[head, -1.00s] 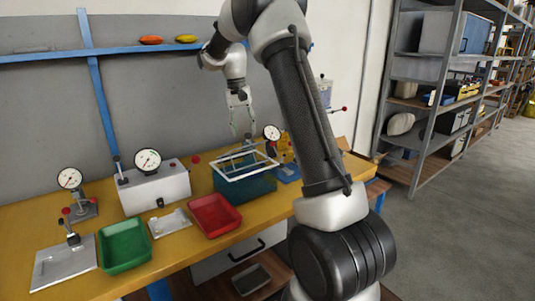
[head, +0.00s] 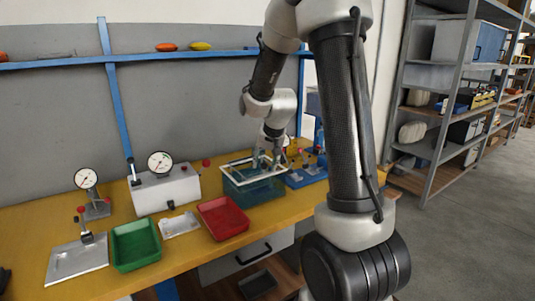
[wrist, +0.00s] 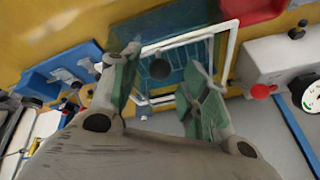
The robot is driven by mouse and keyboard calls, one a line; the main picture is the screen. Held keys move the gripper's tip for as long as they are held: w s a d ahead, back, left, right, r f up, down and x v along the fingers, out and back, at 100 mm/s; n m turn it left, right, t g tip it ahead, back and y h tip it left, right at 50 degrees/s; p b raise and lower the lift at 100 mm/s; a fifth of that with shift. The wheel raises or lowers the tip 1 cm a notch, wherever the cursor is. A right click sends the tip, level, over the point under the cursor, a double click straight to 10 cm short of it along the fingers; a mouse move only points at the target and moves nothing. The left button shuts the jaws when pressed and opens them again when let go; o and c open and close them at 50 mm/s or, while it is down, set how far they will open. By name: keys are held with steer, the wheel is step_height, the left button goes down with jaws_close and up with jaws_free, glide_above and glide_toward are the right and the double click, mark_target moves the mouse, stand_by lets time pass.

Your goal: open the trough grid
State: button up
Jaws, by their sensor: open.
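The trough (head: 258,194) is a teal, see-through bin on the yellow bench. Its grid, a white frame (head: 258,180), lies across the top and looks shut; its right bar also shows in the wrist view (wrist: 233,45). My gripper (head: 266,163) is over the trough at the grid, pointing down, partly hiding the frame's back. In the wrist view, its two green-padded fingers (wrist: 163,65) are spread apart with the grid and trough visible between them. Nothing is held. I cannot tell whether a finger touches the frame.
A red tray (head: 223,218) and a green tray (head: 135,245) lie left of the trough. A white gauge box (head: 165,190) stands behind them. A blue fixture (head: 306,177) sits close on the trough's right. Shelving (head: 450,100) stands at right, beside open floor.

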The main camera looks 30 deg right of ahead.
steer(key=shift+v, duration=1.8)
